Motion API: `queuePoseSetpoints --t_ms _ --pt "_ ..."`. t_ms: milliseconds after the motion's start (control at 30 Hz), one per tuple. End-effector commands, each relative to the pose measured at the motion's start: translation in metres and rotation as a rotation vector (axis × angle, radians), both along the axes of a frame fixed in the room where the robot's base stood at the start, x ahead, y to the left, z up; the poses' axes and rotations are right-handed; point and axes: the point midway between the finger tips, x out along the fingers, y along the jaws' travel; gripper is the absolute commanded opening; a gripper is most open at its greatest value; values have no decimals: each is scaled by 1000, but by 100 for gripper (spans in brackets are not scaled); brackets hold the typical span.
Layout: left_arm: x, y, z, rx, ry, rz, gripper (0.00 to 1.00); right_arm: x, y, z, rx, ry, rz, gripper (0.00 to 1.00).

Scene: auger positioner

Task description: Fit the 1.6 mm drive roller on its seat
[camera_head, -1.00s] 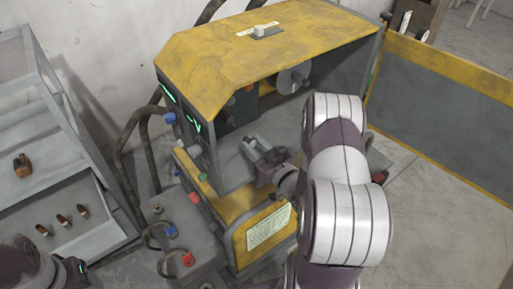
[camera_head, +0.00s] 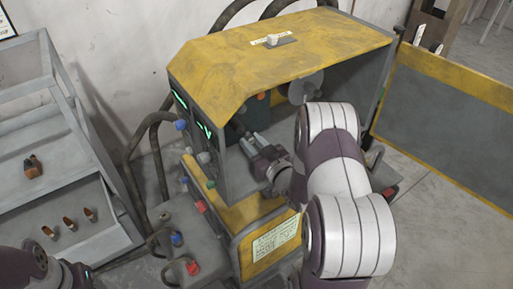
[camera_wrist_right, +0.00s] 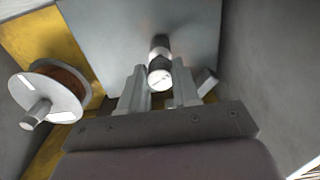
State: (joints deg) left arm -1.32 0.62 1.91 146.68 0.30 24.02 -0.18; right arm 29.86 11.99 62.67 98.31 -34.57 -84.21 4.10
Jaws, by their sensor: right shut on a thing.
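The welding wire feeder (camera_head: 285,60), a yellow and grey housing, stands open on its near right side. My right gripper (camera_head: 252,145) reaches into this opening. In the right wrist view its fingers (camera_wrist_right: 158,90) are shut on a small round part, apparently the drive roller (camera_wrist_right: 160,77), with a pale, marked end face towards the camera. A dark section shows behind the roller, in front of a grey panel (camera_wrist_right: 195,30). I cannot tell whether the roller touches a seat; its far end is hidden. My left gripper (camera_head: 80,273) is at the lower left edge, its jaws unclear.
A wire spool (camera_wrist_right: 50,95) stands left of the fingers in the wrist view. A grey rack (camera_head: 60,170) at left holds several small copper-coloured parts (camera_head: 68,222). The yellow-edged open door (camera_head: 440,100) is at right. Cables and coloured knobs sit on the housing's left side.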

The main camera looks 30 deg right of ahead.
Motion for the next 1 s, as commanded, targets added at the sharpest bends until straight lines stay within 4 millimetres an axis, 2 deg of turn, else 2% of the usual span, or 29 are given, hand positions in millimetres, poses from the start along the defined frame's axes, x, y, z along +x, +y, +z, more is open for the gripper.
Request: queuePoseSetpoints --t_ms 433,900,933,1000 --pt "0 0 -8 0 0 0 61 22 1 0 -1 -2 0 0" --pt "0 0 -8 0 0 0 61 26 2 1 -1 -2 0 0" --pt "0 0 -8 0 0 0 61 26 2 0 -1 -1 0 41" --pt "0 0 -8 0 0 0 61 26 2 0 -1 -1 0 61"
